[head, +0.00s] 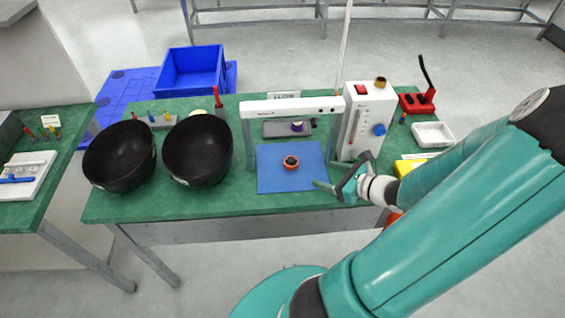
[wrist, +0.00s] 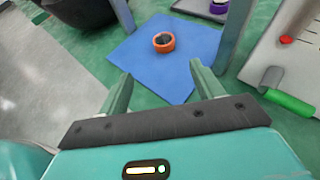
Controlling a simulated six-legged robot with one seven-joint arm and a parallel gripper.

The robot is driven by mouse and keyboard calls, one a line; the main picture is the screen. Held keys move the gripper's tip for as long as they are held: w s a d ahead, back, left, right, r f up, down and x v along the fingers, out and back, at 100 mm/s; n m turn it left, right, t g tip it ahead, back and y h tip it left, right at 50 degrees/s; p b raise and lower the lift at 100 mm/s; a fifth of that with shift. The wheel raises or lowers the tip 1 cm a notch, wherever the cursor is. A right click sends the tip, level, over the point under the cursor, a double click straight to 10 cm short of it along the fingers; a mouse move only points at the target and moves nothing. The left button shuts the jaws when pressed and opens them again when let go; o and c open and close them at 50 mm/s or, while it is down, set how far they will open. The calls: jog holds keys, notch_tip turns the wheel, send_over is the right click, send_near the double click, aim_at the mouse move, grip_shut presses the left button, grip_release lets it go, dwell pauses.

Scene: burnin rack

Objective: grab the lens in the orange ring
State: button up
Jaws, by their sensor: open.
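The lens in the orange ring (head: 291,162) is a short round piece with a dark centre. It lies on the blue mat (head: 276,184), under the front of a white-topped gantry frame. It also shows in the wrist view (wrist: 163,42), beyond my fingertips. My gripper (head: 330,187) is at the right front edge of the mat, apart from the lens. In the wrist view my gripper (wrist: 160,78) has its two fingers spread wide with nothing between them. A second lens, with a purple ring (head: 297,127), sits on a grey plate behind the mat.
The gantry (head: 293,107) has posts on both sides of the mat. A white box with a blue knob (head: 378,130) stands to the right. Two black bowls (head: 197,150) (head: 120,155) stand left. A yellow item (head: 408,167) lies near my arm. The mat around the lens is clear.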

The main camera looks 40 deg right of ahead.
jog(key=shift+w+a, duration=0.1)
send_near(291, 161)
jog(key=x, duration=0.2)
jog(key=shift+w+a+f, duration=0.25)
jog(key=shift+a+f, duration=0.05)
jog(key=shift+a, duration=0.05)
jog(key=shift+d+x, duration=0.15)
jog(key=shift+x, duration=1.25)
jog(key=shift+d+x, duration=0.15)
jog(key=shift+x, duration=1.25)
jog(key=shift+w+r, duration=0.1)
jog(key=c, duration=1.1)
jog(key=shift+c, duration=0.2)
jog(key=shift+r, duration=0.1)
